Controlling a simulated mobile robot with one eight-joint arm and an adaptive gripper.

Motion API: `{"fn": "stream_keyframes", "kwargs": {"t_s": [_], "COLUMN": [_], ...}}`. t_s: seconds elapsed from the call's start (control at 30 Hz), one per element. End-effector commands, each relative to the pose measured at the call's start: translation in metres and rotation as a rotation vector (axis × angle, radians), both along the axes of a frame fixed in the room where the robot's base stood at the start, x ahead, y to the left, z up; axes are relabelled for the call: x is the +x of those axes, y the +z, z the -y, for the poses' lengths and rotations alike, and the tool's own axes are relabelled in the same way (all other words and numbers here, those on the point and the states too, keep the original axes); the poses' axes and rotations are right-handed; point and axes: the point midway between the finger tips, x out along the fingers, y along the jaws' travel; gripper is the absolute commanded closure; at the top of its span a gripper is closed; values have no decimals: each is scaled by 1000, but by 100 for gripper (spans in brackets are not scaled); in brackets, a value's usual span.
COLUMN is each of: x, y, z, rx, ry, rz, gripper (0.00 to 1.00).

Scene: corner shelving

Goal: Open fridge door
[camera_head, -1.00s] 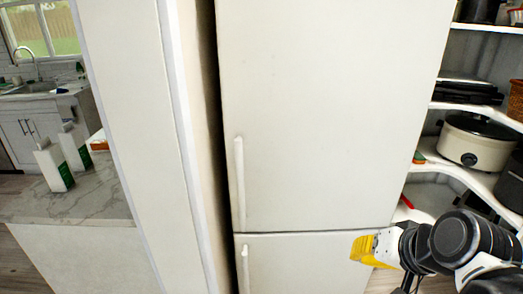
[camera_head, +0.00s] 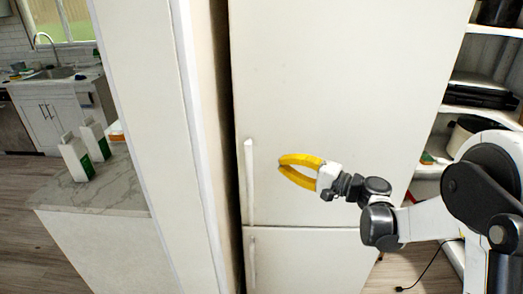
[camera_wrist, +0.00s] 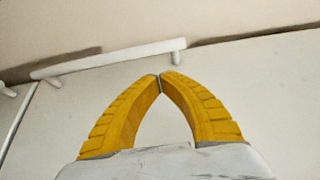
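The white fridge has a tall upper door (camera_head: 340,90) and a lower door (camera_head: 315,262), both shut. The upper door's vertical handle (camera_head: 249,185) is at its left edge. The lower door's handle (camera_head: 252,262) is below it. My gripper (camera_head: 281,164) has yellow fingers and is in front of the upper door, right of the upper handle and apart from it. In the wrist view the fingertips (camera_wrist: 160,76) meet with nothing between them. The upper handle (camera_wrist: 110,60) runs across that view beyond the tips, and the lower handle's end (camera_wrist: 7,90) shows at the left.
A white wall panel (camera_head: 150,110) stands close to the fridge's left side, with a narrow dark gap between. A marble counter (camera_head: 115,190) with two cartons is further left. Corner shelves (camera_head: 480,110) with cookware stand at the right, partly hidden by my arm.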

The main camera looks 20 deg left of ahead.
Motion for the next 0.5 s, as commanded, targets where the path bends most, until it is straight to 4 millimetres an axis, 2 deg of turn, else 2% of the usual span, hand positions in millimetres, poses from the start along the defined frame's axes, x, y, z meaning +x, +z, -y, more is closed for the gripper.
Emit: {"fn": "stream_keyframes", "kwargs": {"t_s": [0.17, 0.5], "x": [5, 23], "y": [-2, -3], "z": [-18, -75], "rx": [8, 5], "ry": [3, 3], "rz": [-1, 0], "gripper": [100, 100]}}
